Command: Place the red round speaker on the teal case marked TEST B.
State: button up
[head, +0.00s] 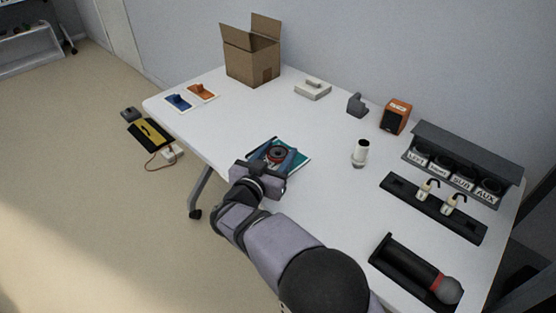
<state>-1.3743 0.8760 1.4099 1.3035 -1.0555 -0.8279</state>
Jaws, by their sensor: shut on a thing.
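The red round speaker (278,152) is dark in the middle with a red ring. It sits between the fingers of my gripper (275,157), which is shut on it. Both are over the teal case (304,159), a flat teal square near the table's left front edge. Part of the case is hidden by my gripper and the speaker. I cannot tell whether the speaker touches the case or hangs just above it. The TEST B marking cannot be read from here.
A white cup-like thing (361,152) stands right of the case. An orange box speaker (395,117), a grey block (357,104) and an open cardboard box (251,57) stand farther back. A labelled grey rack (465,160) and black trays (433,207) fill the right side.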

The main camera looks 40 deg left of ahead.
jog(key=shift+f, duration=1.2)
jog(key=shift+f, duration=0.15)
jog(key=o, duration=1.1)
jog(key=shift+o, duration=0.2)
jog(key=shift+s, duration=0.2)
jog(key=v, duration=1.1)
jog(key=shift+s+d, duration=0.15)
jog(key=shift+s, duration=0.1)
